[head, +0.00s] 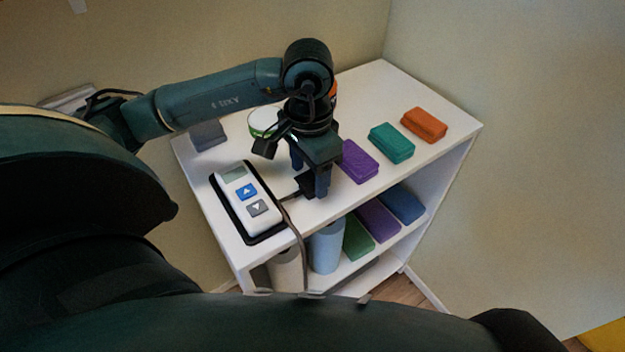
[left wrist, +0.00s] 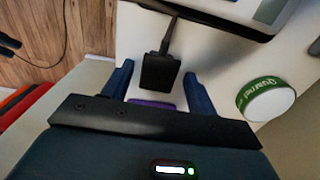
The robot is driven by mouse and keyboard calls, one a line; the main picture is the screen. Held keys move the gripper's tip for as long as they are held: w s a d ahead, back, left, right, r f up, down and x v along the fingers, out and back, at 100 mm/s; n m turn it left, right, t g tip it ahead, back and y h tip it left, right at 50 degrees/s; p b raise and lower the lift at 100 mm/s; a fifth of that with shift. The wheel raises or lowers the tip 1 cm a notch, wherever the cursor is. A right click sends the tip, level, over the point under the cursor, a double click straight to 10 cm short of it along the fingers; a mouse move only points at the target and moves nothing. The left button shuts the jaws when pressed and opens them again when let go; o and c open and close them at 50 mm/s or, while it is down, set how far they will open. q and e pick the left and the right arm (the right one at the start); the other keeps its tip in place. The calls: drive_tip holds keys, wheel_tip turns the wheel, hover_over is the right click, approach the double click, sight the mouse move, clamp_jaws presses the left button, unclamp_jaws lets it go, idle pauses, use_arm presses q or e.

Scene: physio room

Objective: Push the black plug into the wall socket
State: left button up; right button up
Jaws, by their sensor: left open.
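The black plug (head: 306,186) lies on the white shelf top, beside the white control unit. It also shows in the left wrist view (left wrist: 160,72), with its cable running up toward the unit. My left gripper (head: 310,182) is open above the shelf top, pointing down, its two fingers on either side of the plug with gaps visible in the left wrist view (left wrist: 158,72). A pale plate (head: 70,98), perhaps the wall socket, is at the far left on the wall, partly hidden by my left arm. My right gripper is not in view.
The control unit (head: 237,175) stands in a black tray (head: 253,238) at left. A grey block (head: 207,135) and a white-and-green roll (head: 262,121) are behind it. Purple (head: 358,162), teal (head: 391,143) and orange (head: 424,125) blocks lie to the right. A cable hangs over the front edge.

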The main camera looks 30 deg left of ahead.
use_arm(q)
drive_tip(key=shift+f, duration=1.35)
drive_tip(key=c, duration=0.8)
